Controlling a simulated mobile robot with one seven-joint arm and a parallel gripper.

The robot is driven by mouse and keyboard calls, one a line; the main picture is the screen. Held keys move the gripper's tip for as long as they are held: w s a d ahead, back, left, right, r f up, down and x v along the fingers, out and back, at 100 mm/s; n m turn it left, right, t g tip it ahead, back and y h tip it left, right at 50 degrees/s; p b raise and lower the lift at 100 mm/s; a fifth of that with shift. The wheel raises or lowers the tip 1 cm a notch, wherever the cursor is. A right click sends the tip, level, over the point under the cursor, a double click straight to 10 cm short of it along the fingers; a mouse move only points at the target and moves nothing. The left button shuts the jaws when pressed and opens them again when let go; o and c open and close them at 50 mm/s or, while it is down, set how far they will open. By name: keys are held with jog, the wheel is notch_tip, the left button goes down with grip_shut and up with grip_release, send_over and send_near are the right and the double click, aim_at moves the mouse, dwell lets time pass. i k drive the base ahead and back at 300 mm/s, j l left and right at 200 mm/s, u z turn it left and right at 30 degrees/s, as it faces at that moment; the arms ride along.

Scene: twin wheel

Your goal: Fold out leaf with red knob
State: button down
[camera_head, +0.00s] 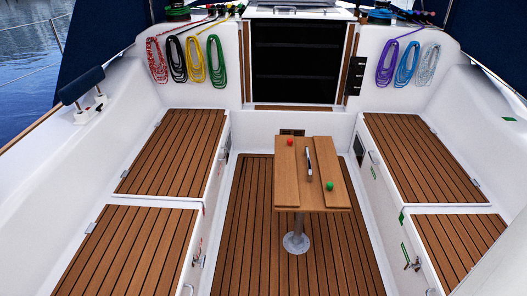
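A small wooden table (312,205) stands on a metal post in the middle of the cockpit floor. Two narrow leaves lie flat, folded in on its top. The left leaf (286,175) carries the red knob (290,141) near its far end. The right leaf (328,160) carries the green knob (329,185) nearer its front end. A thin metal bar (309,162) stands between the two leaves. My gripper is not in view.
Slatted benches flank the table on the left (175,152) and right (422,155), with open slatted floor (252,230) between. The post's round foot (296,243) sits on that floor. A dark companionway (293,60) is behind. Coloured ropes hang at the back.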

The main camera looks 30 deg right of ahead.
aim_at(285, 186)
jog(key=i+l+z, duration=0.35)
jog(key=i, duration=0.2)
jog(key=i+l+z, duration=0.25)
jog(key=i+z, duration=0.15)
jog(key=i, duration=0.15)
jog(key=i+z, duration=0.35)
jog(key=i, duration=0.25)
